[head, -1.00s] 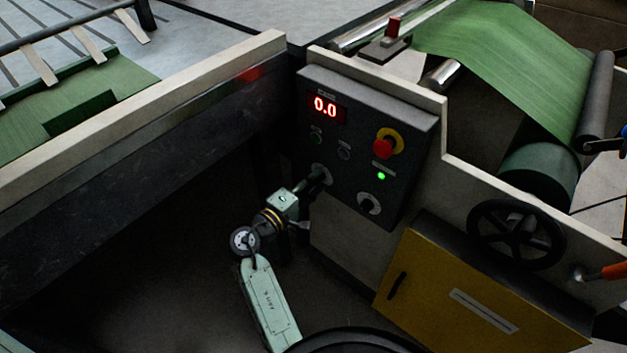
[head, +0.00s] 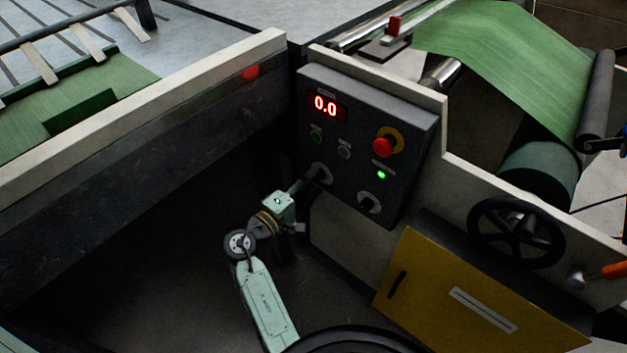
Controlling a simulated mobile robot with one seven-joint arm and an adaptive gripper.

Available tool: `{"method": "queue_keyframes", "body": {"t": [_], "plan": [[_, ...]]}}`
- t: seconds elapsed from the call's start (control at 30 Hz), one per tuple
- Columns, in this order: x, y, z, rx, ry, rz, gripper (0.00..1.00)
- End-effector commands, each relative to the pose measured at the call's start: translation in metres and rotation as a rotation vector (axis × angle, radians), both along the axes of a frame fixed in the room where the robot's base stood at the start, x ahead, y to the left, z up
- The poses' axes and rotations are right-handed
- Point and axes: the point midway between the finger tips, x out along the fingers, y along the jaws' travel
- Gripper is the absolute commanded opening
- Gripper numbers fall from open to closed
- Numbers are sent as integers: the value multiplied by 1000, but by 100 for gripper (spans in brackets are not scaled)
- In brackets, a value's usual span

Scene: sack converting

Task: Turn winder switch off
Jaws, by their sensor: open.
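The dark control panel (head: 335,200) stands in the middle of the head view. It has a red "0.0" display (head: 325,106), a red emergency button on a yellow ring (head: 384,146), a lit green lamp (head: 381,175) and small round buttons. Two rotary switches with pale round plates sit low on it, a left one (head: 321,172) and a right one (head: 369,203). I cannot read their labels. My gripper (head: 312,178) is open at the left switch and partly covers it. I cannot tell whether its fingers touch the knob.
A pale-topped machine frame (head: 150,110) runs along the left. Green sack material (head: 510,60) passes over rollers at upper right. A black handwheel (head: 516,233) and a yellow cabinet (head: 450,290) are at lower right. Dark open floor lies below the panel.

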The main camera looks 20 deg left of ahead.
Motion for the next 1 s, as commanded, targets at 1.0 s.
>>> {"method": "queue_keyframes", "body": {"t": [1.0], "plan": [[-100, 36, 0, 0, 0, -1, 50]]}}
